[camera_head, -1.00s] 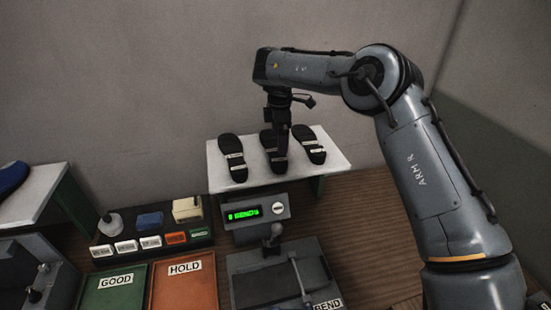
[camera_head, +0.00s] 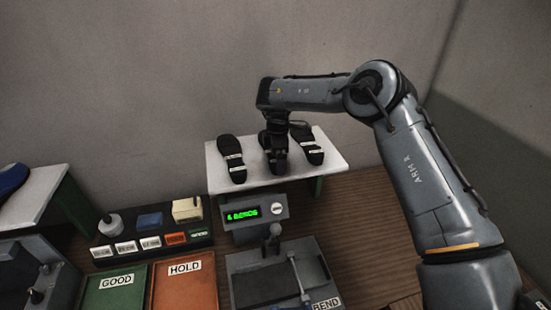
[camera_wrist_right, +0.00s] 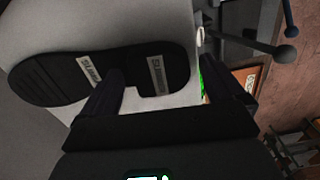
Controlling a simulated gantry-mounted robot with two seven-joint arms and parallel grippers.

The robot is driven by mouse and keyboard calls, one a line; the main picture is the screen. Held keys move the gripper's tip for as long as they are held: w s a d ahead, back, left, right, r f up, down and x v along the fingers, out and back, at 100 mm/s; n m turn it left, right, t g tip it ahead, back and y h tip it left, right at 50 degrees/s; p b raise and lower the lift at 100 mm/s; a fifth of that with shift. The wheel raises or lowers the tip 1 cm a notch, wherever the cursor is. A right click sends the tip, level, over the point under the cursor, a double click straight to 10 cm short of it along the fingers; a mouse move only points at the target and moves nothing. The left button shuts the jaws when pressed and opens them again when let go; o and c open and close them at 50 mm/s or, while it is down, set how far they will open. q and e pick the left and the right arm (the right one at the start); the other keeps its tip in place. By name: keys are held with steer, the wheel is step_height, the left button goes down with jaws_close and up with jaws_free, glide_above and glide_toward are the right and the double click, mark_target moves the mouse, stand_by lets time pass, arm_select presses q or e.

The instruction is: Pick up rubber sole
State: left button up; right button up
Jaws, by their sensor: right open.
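Black rubber soles with white labels lie on a white-topped stand. The left sole (camera_head: 232,160) and the right sole (camera_head: 308,146) show in the head view. A middle sole is mostly hidden behind my right gripper (camera_head: 277,168), which points down over it. In the right wrist view a black sole (camera_wrist_right: 45,80) with two white labels lies under the gripper (camera_wrist_right: 160,80). The fingers are apart and empty, with one fingertip over the sole between the labels and the other past its right end. Whether they touch it cannot be told. My left gripper is not in view.
The white stand top (camera_head: 215,183) backs near the wall. In front are the bend press (camera_head: 265,285) with its green display (camera_head: 243,214), a green GOOD tray (camera_head: 112,295), an orange HOLD tray (camera_head: 185,292) and a button panel (camera_head: 150,245).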

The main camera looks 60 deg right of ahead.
steer(key=shift+c, duration=0.3)
steer(key=c, duration=1.2)
steer(key=shift+r, duration=0.1)
